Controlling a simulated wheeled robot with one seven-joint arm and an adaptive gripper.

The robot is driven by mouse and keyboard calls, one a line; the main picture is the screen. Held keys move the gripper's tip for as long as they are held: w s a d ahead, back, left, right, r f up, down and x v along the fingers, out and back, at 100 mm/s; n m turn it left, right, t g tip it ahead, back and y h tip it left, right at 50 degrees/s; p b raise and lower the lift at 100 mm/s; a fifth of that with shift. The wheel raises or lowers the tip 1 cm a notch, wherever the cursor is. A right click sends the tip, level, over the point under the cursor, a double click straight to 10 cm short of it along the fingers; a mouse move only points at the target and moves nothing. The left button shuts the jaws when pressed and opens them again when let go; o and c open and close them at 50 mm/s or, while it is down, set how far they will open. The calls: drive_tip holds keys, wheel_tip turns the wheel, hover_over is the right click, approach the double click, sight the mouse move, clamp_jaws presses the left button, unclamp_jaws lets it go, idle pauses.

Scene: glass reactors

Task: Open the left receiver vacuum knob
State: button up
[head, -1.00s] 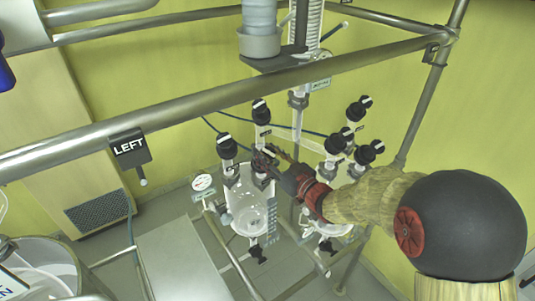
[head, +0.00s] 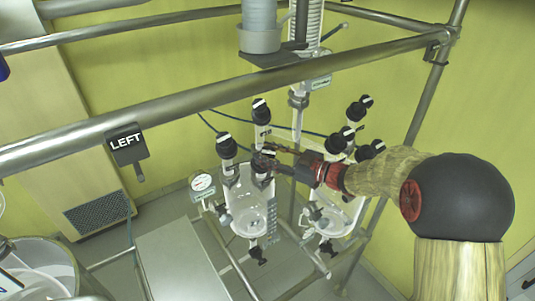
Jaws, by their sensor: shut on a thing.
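The left receiver (head: 247,212) is a clear glass vessel hanging under the frame near the middle of the head view. Black knobs with white marks stand on its top: one at the left (head: 226,145), one at the back (head: 261,109), and one at the right (head: 263,166), partly hidden by my fingers. My gripper (head: 267,156) comes in from the right and is shut on this right knob. The small labels are too small to read, so I cannot tell which knob is the vacuum one.
A second glass receiver (head: 338,211) with several black knobs stands at the right, close to my arm. A steel rail (head: 210,102) with a LEFT sign (head: 126,146) crosses in front. A round gauge (head: 202,184) sits left of the left receiver.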

drive_tip(key=shift+n+g, duration=0.8)
drive_tip(key=shift+n+g+y, duration=0.3)
drive_tip(key=o, duration=1.2)
drive_tip(key=v, duration=1.2)
